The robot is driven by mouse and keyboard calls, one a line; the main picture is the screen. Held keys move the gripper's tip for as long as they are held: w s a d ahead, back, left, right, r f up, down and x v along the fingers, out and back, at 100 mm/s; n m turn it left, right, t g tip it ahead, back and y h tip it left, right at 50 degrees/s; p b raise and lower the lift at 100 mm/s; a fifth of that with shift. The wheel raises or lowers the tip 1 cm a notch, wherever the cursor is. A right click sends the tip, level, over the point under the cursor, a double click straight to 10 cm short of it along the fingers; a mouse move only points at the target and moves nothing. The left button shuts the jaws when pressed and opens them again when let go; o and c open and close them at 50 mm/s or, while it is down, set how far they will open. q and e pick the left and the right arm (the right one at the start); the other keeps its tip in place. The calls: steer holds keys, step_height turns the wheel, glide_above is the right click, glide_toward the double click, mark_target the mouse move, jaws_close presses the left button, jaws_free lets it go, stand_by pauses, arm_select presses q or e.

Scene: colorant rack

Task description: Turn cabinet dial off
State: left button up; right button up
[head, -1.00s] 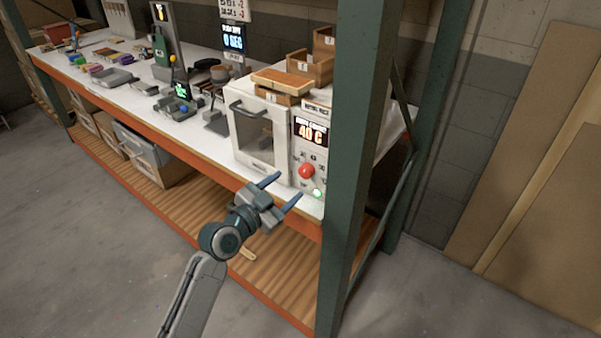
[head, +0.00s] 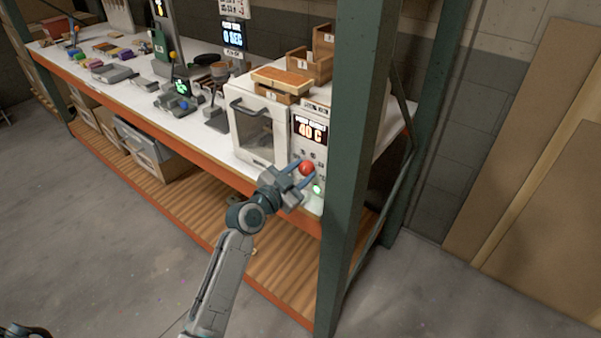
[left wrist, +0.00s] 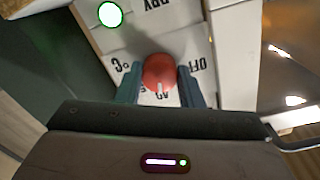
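The cabinet dial is a red knob (head: 306,168) on the front panel of the white cabinet (head: 262,137), below a display reading 40 C (head: 309,130). In the left wrist view the red dial (left wrist: 159,72) has a white mark pointing toward the bottom of the picture. An OFF label (left wrist: 190,70) shows beside it on the right, upside down. My left gripper (head: 298,172) is at the panel. In the left wrist view its open fingers (left wrist: 160,84) stand on either side of the dial, with narrow gaps. My right gripper is not in view.
A green lit button (head: 318,189) sits below the dial. A green rack post (head: 352,160) stands close on the right. Wooden boxes (head: 285,84) sit on top. The floor in front is clear.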

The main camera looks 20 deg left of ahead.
arm_select(q)
steer(key=shift+n, duration=0.3)
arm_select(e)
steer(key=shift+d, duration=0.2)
arm_select(q)
steer(key=n, duration=0.2)
steer(key=shift+n+b, duration=0.3)
steer(key=n, duration=0.4)
steer(key=shift+n, duration=0.3)
steer(key=n+p, duration=0.2)
steer(key=n, duration=0.3)
steer(key=shift+n, duration=0.3)
steer(key=n+p, duration=0.1)
steer(key=n, duration=0.2)
steer(key=shift+t+y, duration=0.3)
steer(key=shift+d+n+p, duration=0.1)
steer(key=shift+n+p, duration=0.35)
steer(key=shift+n, duration=0.45)
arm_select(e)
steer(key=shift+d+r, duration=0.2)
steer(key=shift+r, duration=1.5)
